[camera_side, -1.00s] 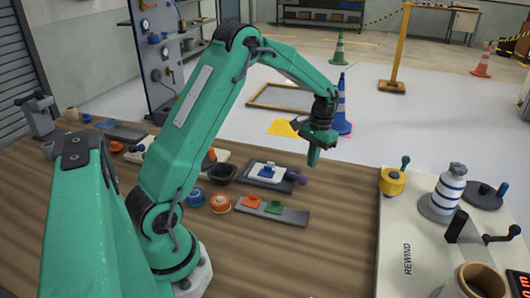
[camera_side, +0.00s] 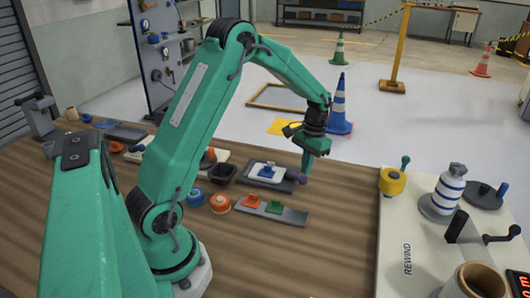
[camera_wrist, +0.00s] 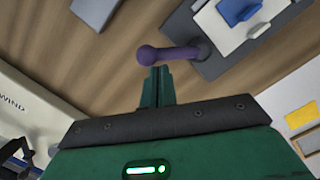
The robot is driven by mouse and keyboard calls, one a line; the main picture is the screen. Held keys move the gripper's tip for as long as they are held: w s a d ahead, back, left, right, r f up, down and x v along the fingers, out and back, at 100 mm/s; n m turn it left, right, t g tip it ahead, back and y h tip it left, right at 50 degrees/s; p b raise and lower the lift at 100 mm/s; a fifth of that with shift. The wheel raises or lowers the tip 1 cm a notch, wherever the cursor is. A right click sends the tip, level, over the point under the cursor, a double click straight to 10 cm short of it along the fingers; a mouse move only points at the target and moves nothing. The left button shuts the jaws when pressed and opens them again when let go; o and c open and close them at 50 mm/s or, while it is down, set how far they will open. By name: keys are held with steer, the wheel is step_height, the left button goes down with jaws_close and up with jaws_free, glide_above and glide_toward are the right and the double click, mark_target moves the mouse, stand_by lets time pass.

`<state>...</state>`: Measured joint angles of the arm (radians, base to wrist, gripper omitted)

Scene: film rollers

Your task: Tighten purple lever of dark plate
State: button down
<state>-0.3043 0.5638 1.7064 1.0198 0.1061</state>
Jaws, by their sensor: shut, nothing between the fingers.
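The dark plate (camera_side: 281,185) lies on the wooden table and carries a white block with a blue piece on it. The purple lever (camera_side: 299,180) sticks out at the plate's right end. In the wrist view the purple lever (camera_wrist: 168,54) runs left from its dark pivot on the dark plate (camera_wrist: 276,31), ending in a round knob. My gripper (camera_side: 307,168) points down just above and beside the lever in the side view. In the wrist view my gripper (camera_wrist: 161,72) is shut and empty, its fingertips close to the lever's knob end; I cannot tell whether they touch.
A grey plate (camera_side: 293,215) with orange and green pieces lies in front of the dark plate. The rewind machine (camera_side: 395,235) stands at the right, with bare table between.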

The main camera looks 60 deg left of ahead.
steer(key=shift+s+d+m, duration=0.15)
steer(key=shift+s+m, duration=0.55)
steer(key=shift+m, duration=0.4)
steer(key=shift+s, duration=0.5)
steer(key=shift+w, duration=0.1)
steer(key=w+r, duration=0.5)
steer(key=r, duration=0.7)
steer(key=shift+d, duration=0.15)
